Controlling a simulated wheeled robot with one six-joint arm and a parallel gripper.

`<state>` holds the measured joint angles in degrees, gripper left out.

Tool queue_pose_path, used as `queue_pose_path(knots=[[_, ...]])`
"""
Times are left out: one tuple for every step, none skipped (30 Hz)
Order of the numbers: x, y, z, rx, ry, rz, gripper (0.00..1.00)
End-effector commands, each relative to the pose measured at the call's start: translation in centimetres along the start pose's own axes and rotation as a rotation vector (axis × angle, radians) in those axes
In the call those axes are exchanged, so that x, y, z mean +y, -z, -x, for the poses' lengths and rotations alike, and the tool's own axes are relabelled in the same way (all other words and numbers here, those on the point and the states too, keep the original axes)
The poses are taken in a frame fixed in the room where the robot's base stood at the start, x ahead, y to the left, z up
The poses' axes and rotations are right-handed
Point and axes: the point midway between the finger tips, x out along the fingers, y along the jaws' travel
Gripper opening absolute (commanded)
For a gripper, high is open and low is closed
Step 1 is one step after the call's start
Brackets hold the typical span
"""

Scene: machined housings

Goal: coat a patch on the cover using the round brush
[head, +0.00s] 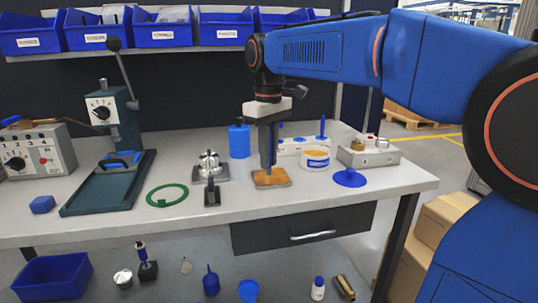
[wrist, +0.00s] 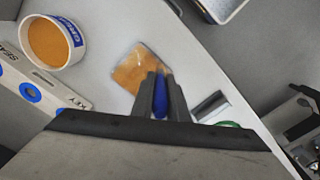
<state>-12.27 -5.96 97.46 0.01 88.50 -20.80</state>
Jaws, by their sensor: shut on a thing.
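My gripper (head: 269,160) points straight down over the cover and is shut on the round brush. In the wrist view the brush's blue handle (wrist: 160,103) shows between my gripper's fingers (wrist: 162,86). The cover (head: 271,181) is a small square plate with an amber-brown top, lying on the bench; it also shows in the wrist view (wrist: 130,75). The brush end is at or just above the cover's right part; I cannot tell whether it touches. The open tub of amber grease (head: 316,160) stands behind and right of the cover.
A white labelled rack (head: 287,148) stands behind the tub, and a blue lid (head: 350,178) lies to the right. A grey fixture (head: 370,157) is at the right. A small black stand (head: 212,194), a green ring (head: 167,196) and a press (head: 110,185) are left.

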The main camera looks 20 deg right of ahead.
Motion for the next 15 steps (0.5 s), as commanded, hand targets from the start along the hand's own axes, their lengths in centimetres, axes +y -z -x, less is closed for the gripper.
queue_pose_path(knots=[[-0.2,0.2,0.0,0.000,0.000,0.002,0.00],[-0.4,0.3,0.0,0.000,0.000,0.002,0.00],[-0.5,0.4,-0.1,0.000,0.000,0.002,0.00],[-0.7,0.5,-0.1,0.000,0.000,0.002,0.00],[-0.7,0.5,-0.1,0.000,0.000,0.002,0.00],[-0.7,0.6,-0.1,0.000,0.000,0.001,0.00],[-0.7,0.6,-0.1,0.000,0.000,0.001,0.00],[-0.6,0.7,-0.1,0.000,0.000,0.000,0.00],[-0.5,0.8,-0.1,0.000,0.000,0.000,0.00],[-0.5,0.9,-0.1,0.000,0.000,0.000,0.00],[-0.3,1.1,-0.1,-0.001,0.000,0.000,0.00],[-0.2,1.2,-0.1,-0.001,0.000,0.000,0.00],[-0.1,1.4,-0.1,0.000,0.000,0.000,0.00],[0.1,1.6,-0.1,0.000,0.000,0.000,0.00],[0.2,1.8,-0.1,0.000,0.000,0.000,0.00]])
